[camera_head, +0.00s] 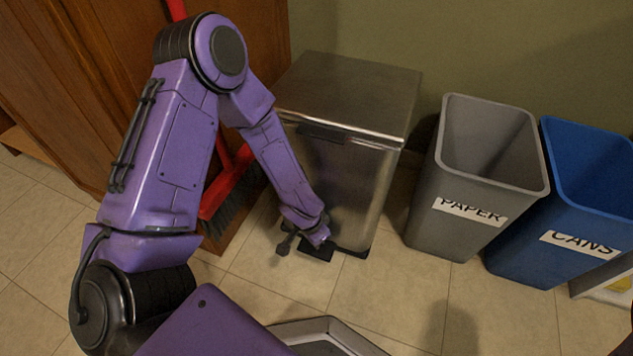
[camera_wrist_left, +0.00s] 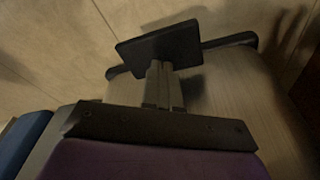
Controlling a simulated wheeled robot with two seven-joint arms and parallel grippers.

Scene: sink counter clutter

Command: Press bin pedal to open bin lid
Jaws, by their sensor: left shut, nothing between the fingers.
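The steel bin (camera_head: 350,185) stands against the wall with its flat lid (camera_head: 345,95) down. Its black pedal (camera_head: 316,252) sticks out low at the front, just above the floor. My left gripper (camera_head: 318,240) reaches down to the pedal with fingers shut and empty. In the left wrist view the closed fingertips (camera_wrist_left: 158,66) overlap the near edge of the dark pedal plate (camera_wrist_left: 160,43). I cannot tell whether they touch it. The bin's body (camera_wrist_left: 235,95) fills the right side of that view. My right gripper is not in view.
A grey bin marked PAPER (camera_head: 470,215) and a blue bin marked CANS (camera_head: 545,255) stand to the right. A red broom (camera_head: 232,180) leans by the wooden cabinet (camera_head: 95,60) at left, behind my left arm. Tiled floor (camera_head: 400,300) in front is mostly clear.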

